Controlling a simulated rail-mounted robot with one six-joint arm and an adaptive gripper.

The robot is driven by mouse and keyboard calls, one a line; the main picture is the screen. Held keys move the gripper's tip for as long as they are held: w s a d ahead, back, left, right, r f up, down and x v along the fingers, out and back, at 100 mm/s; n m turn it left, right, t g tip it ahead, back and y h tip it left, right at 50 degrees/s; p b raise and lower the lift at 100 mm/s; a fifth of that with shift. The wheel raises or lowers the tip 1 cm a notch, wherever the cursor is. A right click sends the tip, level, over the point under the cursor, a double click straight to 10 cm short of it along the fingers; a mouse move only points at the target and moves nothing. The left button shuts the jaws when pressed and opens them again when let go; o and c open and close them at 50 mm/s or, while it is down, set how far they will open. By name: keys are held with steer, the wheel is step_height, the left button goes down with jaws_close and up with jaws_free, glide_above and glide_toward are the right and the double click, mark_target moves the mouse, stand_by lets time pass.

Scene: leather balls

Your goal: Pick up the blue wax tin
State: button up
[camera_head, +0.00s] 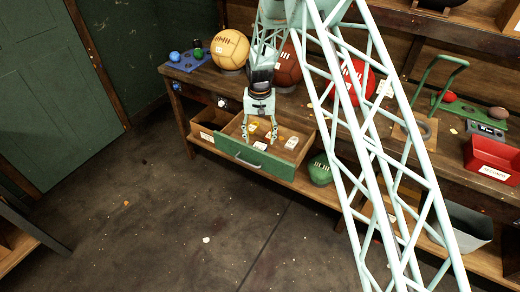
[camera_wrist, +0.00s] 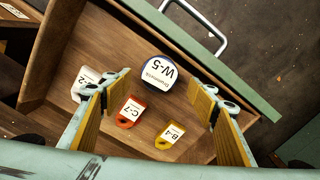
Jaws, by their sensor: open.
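My gripper (camera_head: 260,138) hangs over the drawer, pointing down. In the wrist view my gripper (camera_wrist: 163,98) is open, its fingers apart with yellow inner pads and nothing between them touching. The tin appears between and a little beyond the fingertips, toward the drawer front.
The drawer also holds a red tag (camera_wrist: 130,112), a yellow tag (camera_wrist: 169,136) and a white tag (camera_wrist: 85,83). Its green front (camera_head: 250,160) has a handle. Large balls, including a tan one (camera_head: 230,49), sit on the bench above. A green ball (camera_head: 320,169) is right of the drawer.

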mark_target(260, 146)
steer(key=shift+s+f, duration=0.2)
steer(key=shift+f, duration=2.4)
steer(key=shift+c, duration=0.3)
steer(key=c, duration=0.9)
